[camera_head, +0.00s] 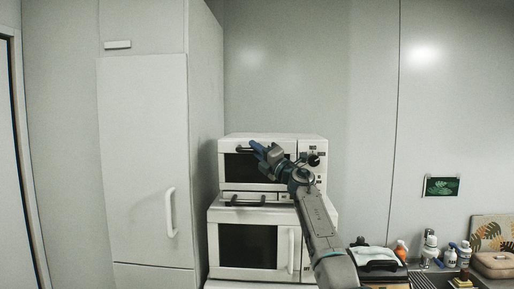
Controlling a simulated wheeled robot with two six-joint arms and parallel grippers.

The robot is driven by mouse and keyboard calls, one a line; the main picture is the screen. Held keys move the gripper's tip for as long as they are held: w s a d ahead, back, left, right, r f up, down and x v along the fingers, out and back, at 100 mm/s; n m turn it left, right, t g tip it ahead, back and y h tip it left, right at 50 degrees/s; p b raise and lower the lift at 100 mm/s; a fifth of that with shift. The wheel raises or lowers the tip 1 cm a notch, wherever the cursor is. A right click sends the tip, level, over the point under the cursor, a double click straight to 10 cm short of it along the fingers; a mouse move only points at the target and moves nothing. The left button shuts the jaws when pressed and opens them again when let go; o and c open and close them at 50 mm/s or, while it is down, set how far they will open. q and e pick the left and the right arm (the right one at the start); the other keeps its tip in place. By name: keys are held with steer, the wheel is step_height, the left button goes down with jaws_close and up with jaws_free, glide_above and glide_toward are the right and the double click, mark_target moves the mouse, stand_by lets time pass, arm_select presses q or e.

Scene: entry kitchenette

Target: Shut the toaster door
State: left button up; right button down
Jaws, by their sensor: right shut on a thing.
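The toaster (312,146) seems to be the upper white appliance in the stack, with a dark window (238,170) in its front. A dark bar handle (241,149) runs along the top of its door. My right gripper (257,148) reaches in from the lower right and is shut at the right part of this handle. My wrist and forearm hide the right side of the door and part of the control panel. The door looks upright and close to the body, but I cannot tell whether a gap is left. My left gripper is out of view.
A tall white cabinet (145,150) stands close on the left. Bottles (430,249) and a sink area (437,280) lie at lower right.

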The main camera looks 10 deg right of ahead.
steer(key=shift+w+d+m, duration=0.1)
steer(key=shift+w+m, duration=0.2)
steer(key=shift+w, duration=0.05)
steer(key=c, duration=1.4)
jaws_free()
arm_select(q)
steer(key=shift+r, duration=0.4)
arm_select(e)
steer(key=shift+o, duration=0.2)
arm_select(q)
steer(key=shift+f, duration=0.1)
arm_select(e)
steer(key=shift+s+d, duration=0.1)
steer(key=shift+s+d+f, duration=0.1)
steer(key=shift+s+f, duration=0.05)
steer(key=shift+f, duration=0.1)
arm_select(q)
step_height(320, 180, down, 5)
steer(key=b, duration=0.5)
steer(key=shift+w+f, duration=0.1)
arm_select(e)
steer(key=v, duration=1)
